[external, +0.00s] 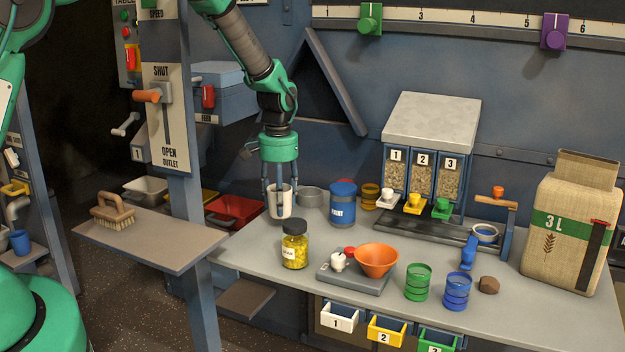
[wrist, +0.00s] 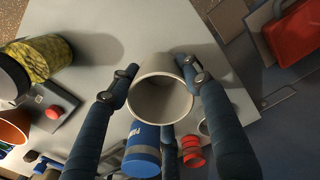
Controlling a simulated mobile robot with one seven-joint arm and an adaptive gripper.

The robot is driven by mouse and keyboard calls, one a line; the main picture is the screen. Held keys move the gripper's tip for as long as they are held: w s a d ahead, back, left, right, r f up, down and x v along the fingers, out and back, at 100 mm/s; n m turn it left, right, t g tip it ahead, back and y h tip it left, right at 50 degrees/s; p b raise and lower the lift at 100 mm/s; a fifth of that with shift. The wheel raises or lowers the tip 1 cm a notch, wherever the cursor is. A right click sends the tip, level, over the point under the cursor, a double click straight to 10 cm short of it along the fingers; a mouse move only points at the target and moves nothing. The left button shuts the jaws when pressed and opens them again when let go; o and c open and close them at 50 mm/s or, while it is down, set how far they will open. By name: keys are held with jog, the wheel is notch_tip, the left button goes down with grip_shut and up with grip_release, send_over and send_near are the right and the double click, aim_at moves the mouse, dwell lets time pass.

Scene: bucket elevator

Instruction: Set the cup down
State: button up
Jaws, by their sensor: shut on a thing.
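The cup (external: 280,204) is pale grey-white and upright in the external view, at the left end of the workbench (external: 240,250). My gripper (external: 279,192) points straight down with its fingers shut on the cup's sides. In the wrist view the open mouth of the cup (wrist: 160,98) faces the camera, and it looks empty. The fingers of my gripper (wrist: 158,88) press on it from left and right. I cannot tell whether the cup's base touches the bench or hangs just above it.
A scale with an orange bowl (external: 376,260) sits further right. A red bin (external: 236,210) lies beyond the bench's left edge. Bare bench lies left of the jar.

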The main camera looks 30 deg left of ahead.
jog(key=shift+f+b, duration=0.3)
jog(key=shift+f, duration=1.55)
jog(key=shift+f, duration=0.2)
jog(key=o, duration=1.1)
jog(key=shift+o, duration=0.2)
jog(key=shift+r, duration=0.15)
notch_tip(320, 180, up, 12)
jog(key=p, duration=0.2)
